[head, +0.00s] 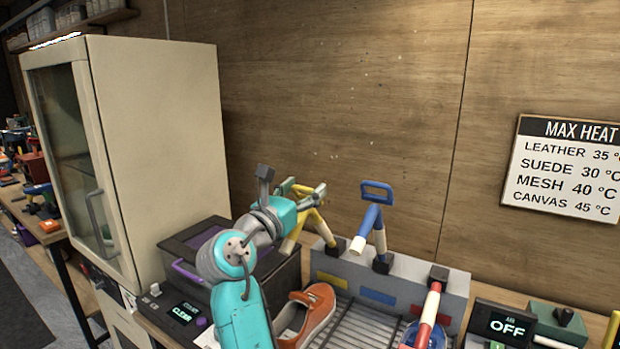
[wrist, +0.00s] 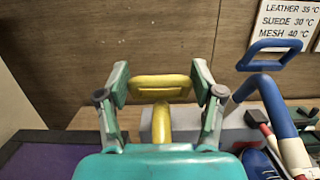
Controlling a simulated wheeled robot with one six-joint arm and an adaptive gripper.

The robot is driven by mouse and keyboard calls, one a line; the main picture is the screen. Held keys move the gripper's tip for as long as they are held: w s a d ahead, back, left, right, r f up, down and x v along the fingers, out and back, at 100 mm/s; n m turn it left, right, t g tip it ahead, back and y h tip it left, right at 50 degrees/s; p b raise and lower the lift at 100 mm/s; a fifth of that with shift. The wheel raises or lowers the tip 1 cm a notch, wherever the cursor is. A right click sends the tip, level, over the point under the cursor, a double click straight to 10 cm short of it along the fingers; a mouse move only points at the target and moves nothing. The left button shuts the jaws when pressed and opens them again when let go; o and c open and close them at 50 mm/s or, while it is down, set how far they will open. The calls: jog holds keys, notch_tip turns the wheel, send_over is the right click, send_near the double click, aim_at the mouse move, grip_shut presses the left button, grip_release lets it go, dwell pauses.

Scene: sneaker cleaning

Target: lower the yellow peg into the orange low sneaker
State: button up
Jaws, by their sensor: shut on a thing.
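My gripper (head: 291,192) is shut on the handle of the yellow peg (head: 316,222). In the wrist view, the yellow handle (wrist: 162,84) sits between my two fingers (wrist: 161,92), with its stem running down behind my gripper's body. In the head view, the peg shows as bent yellow legs, one with a pale end near the back edge of the grey rack. I cannot tell whether the peg touches the rack.
A blue peg (head: 371,219) stands on the grey rack (head: 452,297) right of my gripper; it also shows in the wrist view (wrist: 265,90). A red peg (head: 429,308) stands over a blue shoe (head: 411,336). A dark box (head: 205,240) and a tall cabinet (head: 160,130) are left.

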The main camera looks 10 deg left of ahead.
jog(key=s+a+f+t, duration=0.1)
jog(key=s+f, duration=0.1)
jog(key=f, duration=0.1)
jog(key=s+f+t+h, duration=0.1)
jog(key=s+f+t, duration=0.1)
jog(key=s+f, duration=0.1)
jog(key=s+a+f+t, duration=0.1)
jog(key=s+f, duration=0.1)
jog(key=f, duration=0.1)
jog(key=shift+s+a+h, duration=0.3)
jog(key=shift+s, duration=0.05)
jog(key=s+f, duration=0.1)
jog(key=f, duration=0.3)
jog(key=s+a+f, duration=0.1)
jog(key=f, duration=0.3)
jog(key=s+f, duration=0.1)
jog(key=f, duration=0.3)
jog(key=shift+s+a, duration=0.15)
jog(key=shift+s, duration=0.15)
jog(key=shift+s+f, duration=0.1)
jog(key=shift+f, duration=1.1)
jog(key=o, duration=1.4)
jog(key=shift+r, duration=0.15)
jog(key=v, duration=1.2)
